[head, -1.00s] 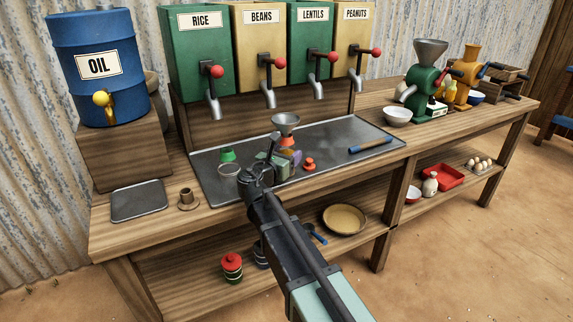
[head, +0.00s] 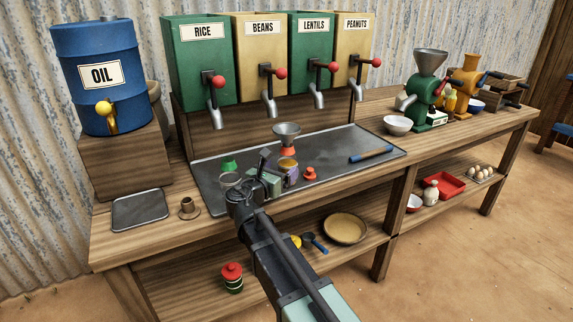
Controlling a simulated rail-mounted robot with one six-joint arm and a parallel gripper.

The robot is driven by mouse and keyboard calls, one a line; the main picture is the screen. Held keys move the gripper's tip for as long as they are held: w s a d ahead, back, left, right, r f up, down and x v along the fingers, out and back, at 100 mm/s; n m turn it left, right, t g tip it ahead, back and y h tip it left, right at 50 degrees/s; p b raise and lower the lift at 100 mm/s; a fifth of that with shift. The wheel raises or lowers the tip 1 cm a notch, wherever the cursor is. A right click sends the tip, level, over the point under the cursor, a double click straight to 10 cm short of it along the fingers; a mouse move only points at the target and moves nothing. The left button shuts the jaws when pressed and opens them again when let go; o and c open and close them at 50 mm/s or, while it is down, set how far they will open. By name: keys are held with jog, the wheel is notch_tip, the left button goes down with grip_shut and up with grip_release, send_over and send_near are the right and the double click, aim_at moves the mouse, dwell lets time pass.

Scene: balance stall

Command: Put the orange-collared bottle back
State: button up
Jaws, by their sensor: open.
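An orange collar (head: 288,152) shows just under a grey funnel (head: 286,131) on the metal tray (head: 335,143). What is below the collar is hidden by a small jar with a tan top (head: 288,164), so I cannot see the bottle's body clearly. A separate small orange piece (head: 309,174) lies to the right on the tray. My gripper (head: 276,172) is open, low over the tray's front, close to the tan-topped jar and a purplish item (head: 291,178). I cannot tell whether it touches them. Nothing is visibly held.
A green piece (head: 229,163) and a clear jar (head: 230,180) stand left of my gripper. A blue-handled tool (head: 370,150) lies on the tray's right. Dispensers with red-knobbed levers (head: 280,73) overhang the back. The tray's middle right is clear.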

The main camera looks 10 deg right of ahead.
jog(key=v, duration=0.7)
jog(key=shift+s+a, duration=0.1)
jog(key=shift+s, duration=0.1)
